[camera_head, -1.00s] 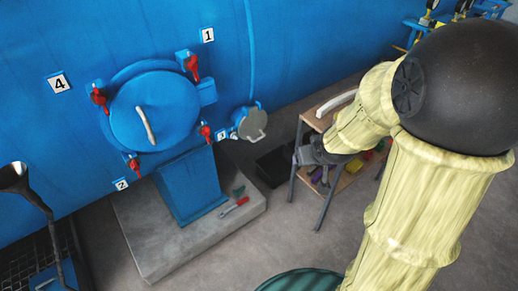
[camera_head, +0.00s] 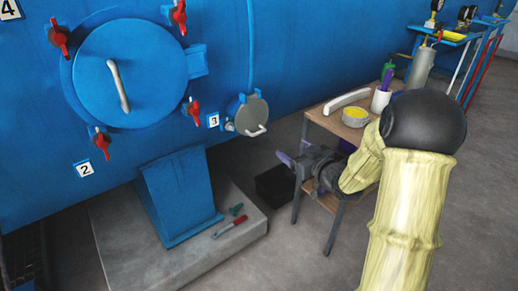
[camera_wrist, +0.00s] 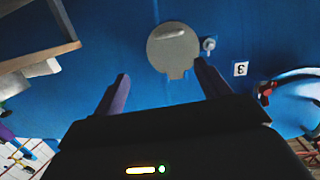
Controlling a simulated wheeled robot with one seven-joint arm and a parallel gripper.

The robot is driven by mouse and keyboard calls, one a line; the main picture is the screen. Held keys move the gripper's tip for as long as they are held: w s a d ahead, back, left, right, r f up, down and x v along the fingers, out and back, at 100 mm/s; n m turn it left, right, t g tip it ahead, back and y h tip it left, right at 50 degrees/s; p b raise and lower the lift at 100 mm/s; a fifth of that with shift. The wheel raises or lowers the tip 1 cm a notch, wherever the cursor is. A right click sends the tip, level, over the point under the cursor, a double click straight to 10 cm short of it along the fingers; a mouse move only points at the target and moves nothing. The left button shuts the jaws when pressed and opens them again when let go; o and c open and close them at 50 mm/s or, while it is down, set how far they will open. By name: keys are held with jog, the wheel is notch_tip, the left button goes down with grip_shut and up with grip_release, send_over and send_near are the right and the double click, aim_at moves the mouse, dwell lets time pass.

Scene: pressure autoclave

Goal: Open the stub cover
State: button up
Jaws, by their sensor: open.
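The stub cover (camera_head: 253,117) is a small grey round lid with a pale handle, on a short blue stub on the tank wall beside label 3. It looks closed. In the wrist view the stub cover (camera_wrist: 172,50) is upside down, ahead and roughly between the finger directions, with a small bolt or latch (camera_wrist: 208,44) beside it. My gripper (camera_head: 292,152) is right of and below the cover in the head view, apart from it. Its two purple fingers are spread and empty in the wrist view (camera_wrist: 162,72).
A large blue round door (camera_head: 130,75) with red clamps is on the left. A wooden table (camera_head: 330,122) with a yellow-topped container (camera_head: 355,116) and a white curved piece (camera_head: 347,101) stands close behind my gripper. A concrete plinth (camera_head: 140,255) lies below.

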aim_at(260, 133)
jog(key=f+y+b, duration=0.2)
jog(key=f, duration=0.1)
jog(key=shift+w+a+n+t+b, duration=0.1)
jog(key=shift+a+n+t+b, duration=0.1)
jog(key=shift+n+t+b, duration=0.15)
jog(key=b+x, duration=0.3)
jog(key=x, duration=1.4)
jog(key=shift+a+r, duration=0.1)
jog(key=shift+a, duration=0.25)
jog(key=shift+c, duration=0.2)
jog(key=c, duration=1.1)
